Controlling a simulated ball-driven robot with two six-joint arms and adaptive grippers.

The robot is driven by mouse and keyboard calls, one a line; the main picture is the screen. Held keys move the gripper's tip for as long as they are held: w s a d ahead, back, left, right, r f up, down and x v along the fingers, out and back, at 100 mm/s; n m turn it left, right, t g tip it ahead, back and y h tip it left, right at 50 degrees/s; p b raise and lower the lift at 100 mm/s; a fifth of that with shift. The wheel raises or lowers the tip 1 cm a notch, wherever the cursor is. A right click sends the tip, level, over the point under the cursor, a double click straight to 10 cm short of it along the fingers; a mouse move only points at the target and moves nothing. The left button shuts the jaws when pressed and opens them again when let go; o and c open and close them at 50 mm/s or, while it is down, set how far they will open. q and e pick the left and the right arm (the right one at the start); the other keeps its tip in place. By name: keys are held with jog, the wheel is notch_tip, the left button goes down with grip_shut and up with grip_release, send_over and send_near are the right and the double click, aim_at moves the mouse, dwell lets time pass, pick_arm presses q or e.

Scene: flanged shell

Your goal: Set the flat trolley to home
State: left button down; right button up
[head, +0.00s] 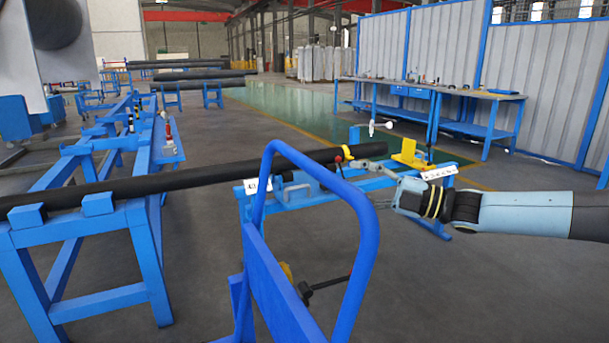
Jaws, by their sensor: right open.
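A blue trolley with a tall looped tube handle (368,230) stands in the near middle, with a blue panel (275,287) below the loop. I cannot tell for sure that it is the flat trolley; its lower part is cut off by the bottom edge. My right gripper (369,184) comes in from the right, beyond the handle. It is open, with its fingers pointing left near a blue stand (300,197) and the end of a long black pipe. I see nothing between its fingers. My left gripper is out of view.
The black pipe (190,176) runs from a blue rack (140,217) at left across to the stand. A yellow bracket (409,154) sits on the stand's right part. Blue workbenches (440,95) line the back right wall. Grey floor (480,285) is open at lower right.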

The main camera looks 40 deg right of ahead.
aim_at(305, 163)
jog(key=shift+n+y, duration=0.5)
jog(key=shift+y, duration=0.1)
jog(key=b+x, duration=0.1)
jog(key=x, duration=0.2)
jog(key=b+x, duration=0.1)
jog(key=x, duration=0.3)
jog(key=r+b+x, duration=0.1)
jog(key=x, duration=0.2)
jog(key=shift+s+a+r, duration=0.1)
jog(key=shift+a+r, duration=0.05)
jog(key=shift+a, duration=0.3)
jog(key=shift+w+a+r, duration=0.1)
jog(key=shift+w+a, duration=0.15)
jog(key=shift+w, duration=0.2)
grip_shut()
